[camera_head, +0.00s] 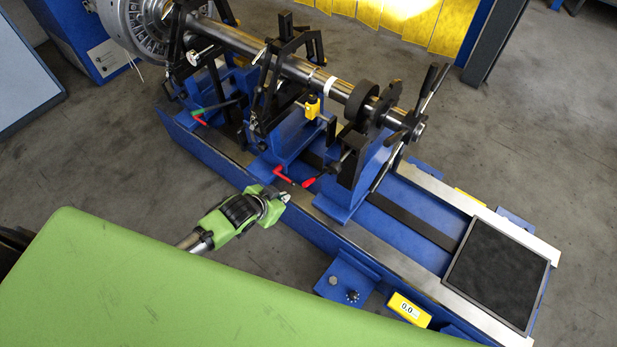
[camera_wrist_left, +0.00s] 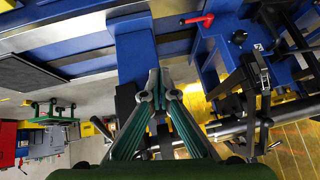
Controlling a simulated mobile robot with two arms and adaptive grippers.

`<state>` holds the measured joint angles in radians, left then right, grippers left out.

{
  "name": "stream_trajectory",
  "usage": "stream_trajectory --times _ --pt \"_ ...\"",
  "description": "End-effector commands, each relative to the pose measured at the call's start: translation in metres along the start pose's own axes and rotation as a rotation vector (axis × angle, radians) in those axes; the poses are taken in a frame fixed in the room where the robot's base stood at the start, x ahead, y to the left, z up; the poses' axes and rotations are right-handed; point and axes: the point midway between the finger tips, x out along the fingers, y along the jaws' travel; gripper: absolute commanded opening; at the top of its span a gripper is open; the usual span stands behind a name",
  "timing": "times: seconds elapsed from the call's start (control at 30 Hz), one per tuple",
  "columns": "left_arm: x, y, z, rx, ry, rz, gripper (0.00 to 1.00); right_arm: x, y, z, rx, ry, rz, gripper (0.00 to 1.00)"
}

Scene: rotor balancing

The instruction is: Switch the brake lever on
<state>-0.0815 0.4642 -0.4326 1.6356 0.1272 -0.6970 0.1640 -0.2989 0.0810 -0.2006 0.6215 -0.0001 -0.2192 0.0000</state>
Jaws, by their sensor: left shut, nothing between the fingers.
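A red-handled lever (camera_head: 297,181) sits low on the near side of the blue rotor stand, by its middle support. Another lever with a red part and a green end (camera_head: 205,112) is on the support farther left. I cannot tell which is the brake lever. My left gripper (camera_head: 286,197) is shut and empty, just below the red-handled lever and apart from it. In the left wrist view, the fingers (camera_wrist_left: 159,84) are together in front of a blue support. A red lever (camera_wrist_left: 197,20) shows above and to their right. My right gripper is not in view.
The blue machine bed (camera_head: 395,250) runs diagonally, with a steel shaft (camera_head: 265,50) above it on black-framed supports. A black pad (camera_head: 498,272) lies at its right end. A yellow display (camera_head: 409,309) is on the near side. A green surface (camera_head: 150,290) fills the lower left.

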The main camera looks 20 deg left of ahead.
Motion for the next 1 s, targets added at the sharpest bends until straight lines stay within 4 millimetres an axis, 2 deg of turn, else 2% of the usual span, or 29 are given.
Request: stream_trajectory --times 0.03,0.1,0.2,0.3,0.43,0.77,0.87,1.0 --pt "-0.015 0.001 -0.029 0.022 0.040 0.008 0.00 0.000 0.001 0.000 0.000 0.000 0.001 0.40" --pt "-0.034 0.006 -0.059 0.044 0.078 0.022 0.00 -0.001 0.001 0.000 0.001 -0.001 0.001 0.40" --pt "-0.055 0.013 -0.086 0.066 0.116 0.038 0.00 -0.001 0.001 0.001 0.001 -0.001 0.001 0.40" --pt "-0.068 0.017 -0.100 0.079 0.136 0.047 0.00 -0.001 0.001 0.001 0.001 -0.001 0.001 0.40" --pt "-0.073 0.020 -0.105 0.083 0.144 0.051 0.00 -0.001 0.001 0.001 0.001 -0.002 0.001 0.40" --pt "-0.070 0.020 -0.105 0.082 0.144 0.051 0.00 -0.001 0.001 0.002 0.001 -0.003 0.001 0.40" --pt "-0.063 0.020 -0.106 0.081 0.143 0.050 0.00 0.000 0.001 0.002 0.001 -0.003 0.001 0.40" --pt "-0.044 0.021 -0.110 0.080 0.144 0.051 0.00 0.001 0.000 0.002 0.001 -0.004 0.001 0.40"
